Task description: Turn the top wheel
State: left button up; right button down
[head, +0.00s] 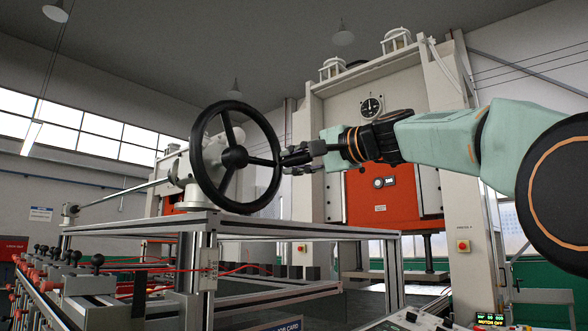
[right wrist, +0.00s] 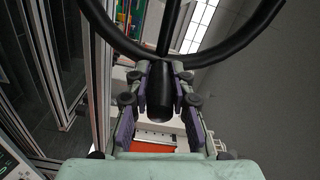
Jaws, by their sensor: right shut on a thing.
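The top wheel (head: 235,157) is a black handwheel with three spokes, standing upright on a white mount above the metal frame. Its rim (right wrist: 228,50) curves across the top of the right wrist view. A black handle (right wrist: 160,92) sticks out from the rim toward my right wrist. My right gripper (head: 287,158) reaches in from the right at the wheel's right side. In the right wrist view its purple-padded fingers (right wrist: 160,100) lie on both sides of the handle and are shut on it. My left gripper is not in view.
The aluminium frame (head: 300,228) runs below the wheel. A row of black-knobbed levers (head: 97,261) stands at the lower left. A big press with an orange panel (head: 383,203) is behind my right arm. A control panel (head: 415,320) is at the bottom right.

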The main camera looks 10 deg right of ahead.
aim_at(249, 109)
notch_tip(249, 109, up, 2)
jog(key=shift+s+a+r+n+p, duration=0.15)
jog(key=shift+n+p, duration=0.45)
jog(key=shift+n, duration=0.4)
jog(key=shift+s+a+r+n+p, duration=0.15)
jog(key=shift+r+n+p, duration=0.25)
jog(key=shift+r+n, duration=0.4)
jog(key=shift+s+a+r+n, duration=0.85)
jog(key=shift+a+n, duration=0.3)
jog(key=shift+n, duration=1.1)
jog(key=shift+s+a+r+n, duration=0.9)
jog(key=shift+a+n, duration=0.3)
jog(key=shift+n, duration=1)
jog(key=shift+s+a+r+n, duration=0.85)
jog(key=shift+a+n, duration=0.3)
jog(key=shift+n, duration=1.1)
jog(key=shift+a+b, duration=0.1)
jog(key=shift+b, duration=0.2)
